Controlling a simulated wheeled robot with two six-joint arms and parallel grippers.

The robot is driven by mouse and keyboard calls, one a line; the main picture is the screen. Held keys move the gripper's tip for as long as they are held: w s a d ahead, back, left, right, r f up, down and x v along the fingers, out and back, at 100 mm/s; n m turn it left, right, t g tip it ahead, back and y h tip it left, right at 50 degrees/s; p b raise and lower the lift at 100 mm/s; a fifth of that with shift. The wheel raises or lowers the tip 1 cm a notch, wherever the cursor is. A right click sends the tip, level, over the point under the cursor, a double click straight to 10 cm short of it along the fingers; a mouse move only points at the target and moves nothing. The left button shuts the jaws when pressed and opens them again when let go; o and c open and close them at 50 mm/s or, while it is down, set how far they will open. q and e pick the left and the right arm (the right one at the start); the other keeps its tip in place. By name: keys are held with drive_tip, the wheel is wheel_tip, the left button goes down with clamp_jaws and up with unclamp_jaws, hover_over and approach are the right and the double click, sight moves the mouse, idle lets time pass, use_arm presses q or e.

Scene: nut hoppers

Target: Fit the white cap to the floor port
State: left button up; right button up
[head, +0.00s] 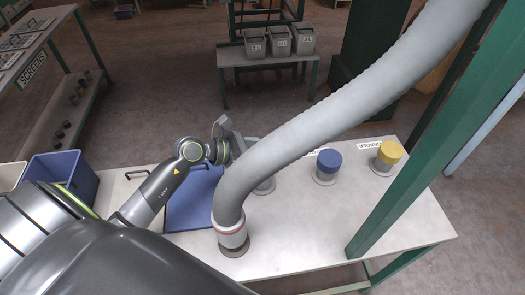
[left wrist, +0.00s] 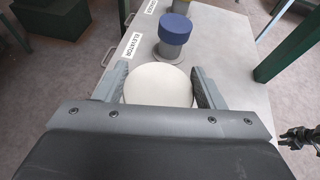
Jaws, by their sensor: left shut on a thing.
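The white cap (left wrist: 158,84) is between the jaws of my left gripper (left wrist: 158,88), which is shut on it. In the head view that gripper is mostly hidden behind the grey hose (head: 330,100). Part of a grey port (head: 265,186) shows at the hose's right edge, with no readable label; I take it for the floor port. Whether the cap touches it cannot be seen. At the right edge of the left wrist view is a dark jointed end (left wrist: 297,138), likely my right gripper; its jaws are unclear.
The hose ends at a front port (head: 233,245) on the pale table (head: 300,235). A blue cap (head: 328,160) and a yellow cap (head: 390,151) sit on ports to the right. A green post (head: 425,145) stands at right. A blue bin (head: 62,172) is at left.

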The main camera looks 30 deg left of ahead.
use_arm(q)
drive_tip(key=shift+f+b, duration=1.85)
drive_tip(key=shift+f, duration=0.5)
drive_tip(key=o, duration=1.2)
drive_tip(key=shift+s, duration=0.1)
drive_tip(key=shift+s+a+r, duration=0.2)
drive_tip(key=shift+s+a, duration=0.2)
drive_tip(key=shift+a, duration=0.1)
drive_tip(key=v, duration=1.6)
drive_tip(key=shift+p, duration=0.4)
